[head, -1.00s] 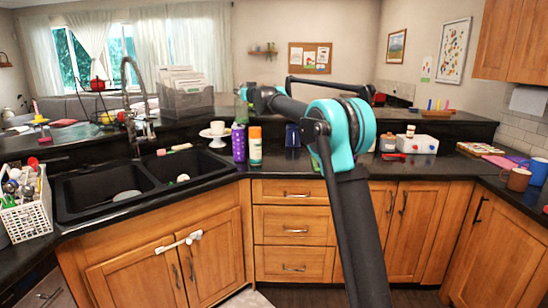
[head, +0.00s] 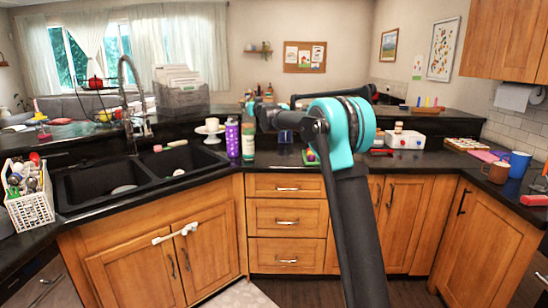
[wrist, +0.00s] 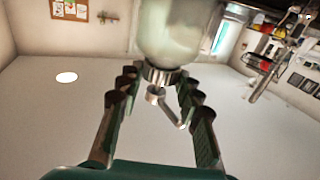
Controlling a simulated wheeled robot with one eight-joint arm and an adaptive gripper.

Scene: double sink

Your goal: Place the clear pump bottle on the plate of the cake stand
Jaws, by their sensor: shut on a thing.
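In the wrist view my gripper (wrist: 158,80) is shut on the clear pump bottle (wrist: 175,35), with its fingers either side of the neck. The wrist picture is upside down: the metal pump and bent spout point down in it, towards the ceiling. The bottle's base is cut off by the picture edge. In the head view my gripper (head: 264,117) is at the end of my arm, over the back of the counter, and the held bottle cannot be made out there. The white cake stand (head: 212,133) stands left of it on the counter, with a small white cup-like thing on top.
A purple bottle (head: 232,138) and a pale bottle (head: 248,141) stand close right of the cake stand. The double sink (head: 75,190) is to the left. A raised ledge runs behind the counter. A brown mug (head: 495,172) stands at the right.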

